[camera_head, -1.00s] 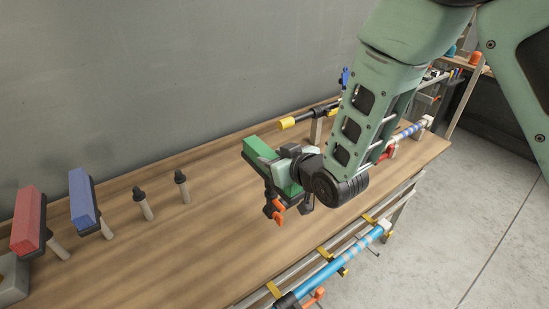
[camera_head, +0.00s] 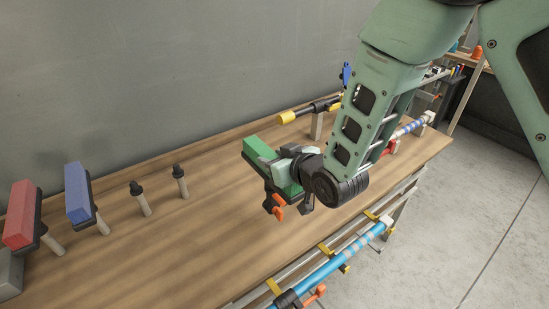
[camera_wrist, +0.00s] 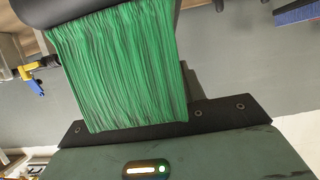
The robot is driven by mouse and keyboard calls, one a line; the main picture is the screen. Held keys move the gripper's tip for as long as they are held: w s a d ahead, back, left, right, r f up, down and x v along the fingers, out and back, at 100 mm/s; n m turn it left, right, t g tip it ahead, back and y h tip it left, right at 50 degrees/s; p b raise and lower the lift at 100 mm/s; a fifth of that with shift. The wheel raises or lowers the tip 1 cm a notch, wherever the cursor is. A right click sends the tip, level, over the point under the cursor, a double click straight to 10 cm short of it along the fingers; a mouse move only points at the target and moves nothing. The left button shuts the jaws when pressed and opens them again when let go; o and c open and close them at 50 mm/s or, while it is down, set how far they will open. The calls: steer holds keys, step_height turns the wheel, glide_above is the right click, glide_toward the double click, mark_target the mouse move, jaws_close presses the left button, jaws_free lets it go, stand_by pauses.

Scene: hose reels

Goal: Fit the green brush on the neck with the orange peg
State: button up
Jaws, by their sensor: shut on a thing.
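My gripper (camera_head: 285,172) is shut on the green brush (camera_head: 262,149) and holds it over the bench. In the wrist view its green bristles (camera_wrist: 115,70) fill the upper middle. A dark fitting with an orange part (camera_head: 277,211) hangs below the gripper; I cannot tell whether it belongs to the brush. At the bench's front edge, a light-blue pole (camera_head: 345,257) lies low, with a black collar (camera_head: 289,300) and an orange peg (camera_head: 315,294) at its near end. The brush is apart from that peg, above and to its left in the picture.
A red brush (camera_head: 22,213) and a blue brush (camera_head: 79,192) stand on posts at left, beside two bare posts (camera_head: 140,198). A yellow-tipped pole (camera_head: 287,117) lies at the back near the wall. The bench (camera_head: 190,240) is clear at middle left.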

steer(key=shift+f, duration=0.2)
steer(key=o, duration=1.2)
steer(key=shift+o, duration=0.2)
steer(key=shift+b+v, duration=1.6)
steer(key=shift+v, duration=2.2)
